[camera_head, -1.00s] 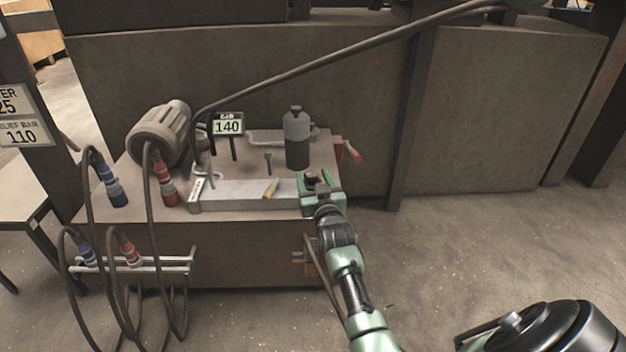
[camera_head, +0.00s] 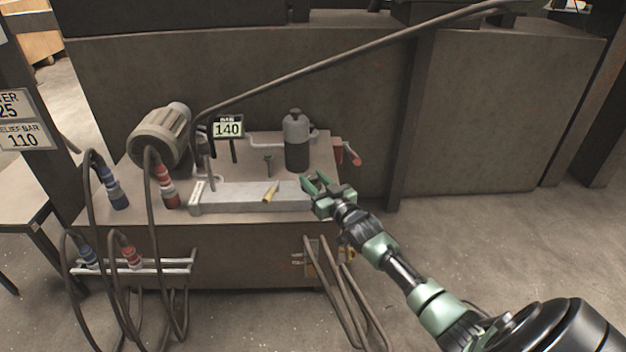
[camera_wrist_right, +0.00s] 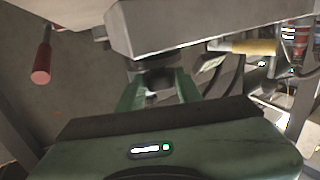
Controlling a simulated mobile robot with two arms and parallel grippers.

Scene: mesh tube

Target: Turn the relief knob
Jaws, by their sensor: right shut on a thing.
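The relief knob is a dark round knob (camera_wrist_right: 157,80) on the end of a grey block (camera_head: 235,196); in the right wrist view the block (camera_wrist_right: 205,25) shows above it. My right gripper (camera_head: 312,184) is at the right end of the block. In the right wrist view its two green fingers (camera_wrist_right: 159,92) stand on either side of the knob, shut on it. In the head view the fingers hide most of the knob. A gauge display (camera_head: 227,130) behind the block reads 140. My left gripper is in neither view.
A yellow-handled lever (camera_head: 270,192) sits on the block's front. A bottle-shaped canister (camera_head: 297,140), a motor (camera_head: 160,136) and a red-handled lever (camera_head: 351,155) are on the bench. Hoses hang at the left and below the gripper. A sign (camera_head: 22,134) reads relief bar 110.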

